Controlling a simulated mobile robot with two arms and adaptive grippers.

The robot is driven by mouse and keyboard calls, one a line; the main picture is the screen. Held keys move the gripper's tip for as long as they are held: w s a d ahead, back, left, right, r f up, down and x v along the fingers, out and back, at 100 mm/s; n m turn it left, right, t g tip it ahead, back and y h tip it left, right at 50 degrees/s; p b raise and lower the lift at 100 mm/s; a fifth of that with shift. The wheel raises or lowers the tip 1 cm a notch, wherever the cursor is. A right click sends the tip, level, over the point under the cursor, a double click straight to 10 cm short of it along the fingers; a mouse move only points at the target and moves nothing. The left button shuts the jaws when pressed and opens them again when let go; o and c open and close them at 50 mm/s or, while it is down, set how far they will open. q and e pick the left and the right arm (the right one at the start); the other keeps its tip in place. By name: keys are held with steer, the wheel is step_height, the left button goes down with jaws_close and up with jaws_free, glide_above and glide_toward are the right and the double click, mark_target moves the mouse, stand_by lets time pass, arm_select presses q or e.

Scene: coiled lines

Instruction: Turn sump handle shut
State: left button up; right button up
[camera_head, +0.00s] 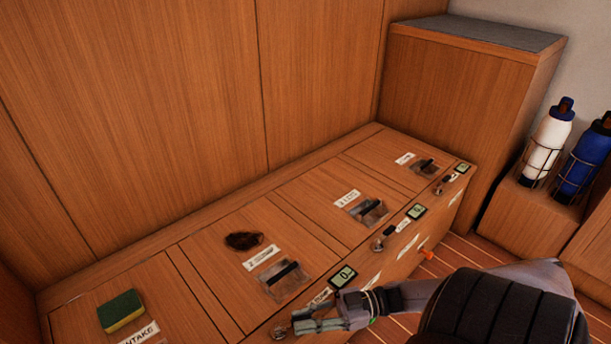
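My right gripper (303,322) reaches in from the lower right, its fingers pointing left at the front edge of the bench top. A small round metal fitting (279,332) lies just left of the fingertips; I cannot tell whether they touch. The fingers partly cover the area beside it, and their gap is too small to judge. Similar small handles sit along the edge, one in the middle (384,240) and one farther off (443,186). My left gripper is not in view.
Small displays (343,276) stand along the bench edge. Clear hatches with dark bars (286,280) are set in the top. A brown clump (244,240) and a green-yellow sponge (121,311) lie there. An orange handle (426,253) juts from the front. A white bottle (547,143) stands right.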

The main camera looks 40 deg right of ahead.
steer(key=o, duration=0.5)
steer(key=v, duration=1.2)
